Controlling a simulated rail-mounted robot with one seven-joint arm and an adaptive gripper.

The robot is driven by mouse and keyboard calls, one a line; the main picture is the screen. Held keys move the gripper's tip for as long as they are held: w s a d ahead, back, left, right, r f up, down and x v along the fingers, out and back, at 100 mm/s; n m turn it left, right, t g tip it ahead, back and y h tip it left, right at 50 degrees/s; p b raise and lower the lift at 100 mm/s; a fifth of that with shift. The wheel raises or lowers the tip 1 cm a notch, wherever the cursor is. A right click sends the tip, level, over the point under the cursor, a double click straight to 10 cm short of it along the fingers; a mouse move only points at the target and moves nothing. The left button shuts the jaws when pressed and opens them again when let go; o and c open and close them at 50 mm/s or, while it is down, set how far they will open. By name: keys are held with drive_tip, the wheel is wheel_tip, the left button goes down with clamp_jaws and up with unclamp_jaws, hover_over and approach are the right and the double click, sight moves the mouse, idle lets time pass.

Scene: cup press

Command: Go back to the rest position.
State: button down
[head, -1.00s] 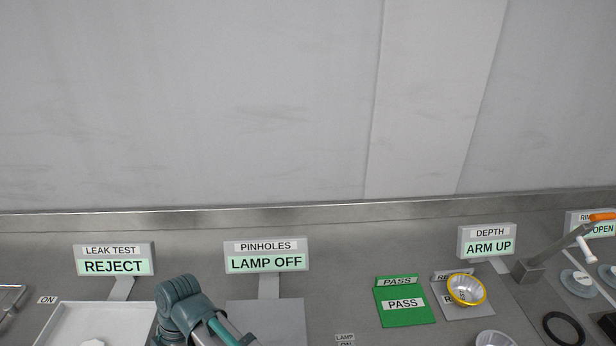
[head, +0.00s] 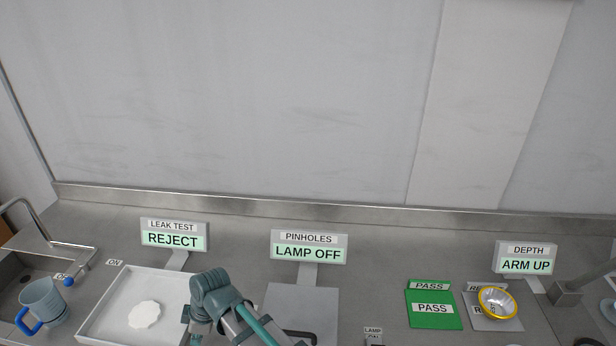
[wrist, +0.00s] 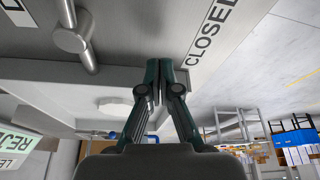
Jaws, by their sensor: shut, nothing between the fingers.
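My gripper (wrist: 158,75) shows in the wrist view with its two dark teal fingers together and nothing between them. It is in front of a grey surface with a metal rod and knob (wrist: 72,40) and a label reading CLOSED (wrist: 211,32). I cannot tell whether the fingertips touch that surface. In the head view my bent teal arm rises at the bottom centre-left, between the white tray and the pinholes plate. The fingers cannot be made out clearly there.
A white tray (head: 165,279) holds a pale scalloped disc (head: 145,314). A blue mug (head: 42,301) stands left, by the sink tap (head: 68,243). A yellow-rimmed bowl (head: 497,302) sits right of the green PASS plate (head: 418,320). The LEAK TEST sign (head: 174,236) reads REJECT.

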drive_tip(key=shift+r+b, duration=0.25)
drive_tip(key=shift+b, duration=0.05)
drive_tip(key=shift+b+v, duration=0.35)
drive_tip(key=shift+v, duration=1.15)
drive_tip(key=shift+w+a, duration=0.1)
